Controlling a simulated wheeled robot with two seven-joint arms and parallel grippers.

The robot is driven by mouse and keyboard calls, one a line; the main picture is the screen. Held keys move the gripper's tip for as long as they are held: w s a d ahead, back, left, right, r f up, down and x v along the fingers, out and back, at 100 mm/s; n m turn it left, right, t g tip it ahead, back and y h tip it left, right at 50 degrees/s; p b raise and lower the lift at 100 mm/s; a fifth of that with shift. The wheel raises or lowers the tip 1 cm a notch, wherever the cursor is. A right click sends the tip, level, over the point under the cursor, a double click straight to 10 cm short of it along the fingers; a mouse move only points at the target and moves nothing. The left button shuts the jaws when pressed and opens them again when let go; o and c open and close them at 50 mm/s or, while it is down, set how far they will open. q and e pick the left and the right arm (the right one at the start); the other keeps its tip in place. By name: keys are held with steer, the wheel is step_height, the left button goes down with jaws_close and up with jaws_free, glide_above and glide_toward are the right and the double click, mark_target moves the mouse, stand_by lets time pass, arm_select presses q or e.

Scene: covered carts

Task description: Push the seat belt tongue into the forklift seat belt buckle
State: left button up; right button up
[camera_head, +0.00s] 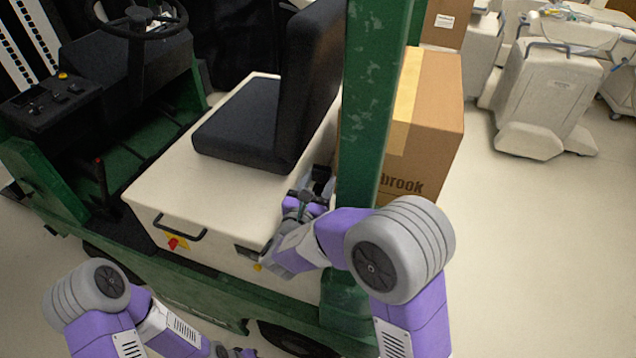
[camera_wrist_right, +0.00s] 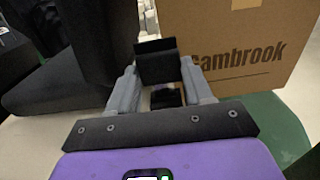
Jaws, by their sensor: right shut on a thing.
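My right gripper (camera_head: 308,197) is beside the seat (camera_head: 245,125), at the rear of the cream seat base near the green post. In the right wrist view, its grey fingers (camera_wrist_right: 160,85) are shut on a black piece, which looks like the seat belt tongue (camera_wrist_right: 156,62). A smaller black piece, perhaps the buckle (camera_wrist_right: 166,98), shows below it between the fingers; I cannot tell whether the two touch. In the head view these parts are small and partly hidden by the gripper. My left gripper (camera_head: 236,353) is at the bottom edge, mostly cut off.
The green post (camera_head: 362,110) stands close to my right arm. A cardboard box (camera_head: 430,125) is behind it, and also fills the upper right of the wrist view. The steering wheel (camera_head: 135,20) and console (camera_head: 50,100) are at the left. Clear floor lies at the right.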

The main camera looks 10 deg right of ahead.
steer(key=shift+f+b, duration=0.8)
steer(key=shift+f, duration=0.2)
steer(key=shift+r, duration=0.2)
steer(key=shift+w+r+p, duration=0.1)
steer(key=shift+r+p, duration=0.65)
steer(key=shift+r, duration=0.55)
steer(key=c, duration=0.3)
steer(key=shift+s+r+p, duration=0.2)
steer(key=shift+r+p, duration=0.1)
steer(key=shift+p, duration=0.2)
steer(key=shift+w, duration=0.1)
steer(key=shift+f+b, duration=1.35)
steer(key=shift+f, duration=0.25)
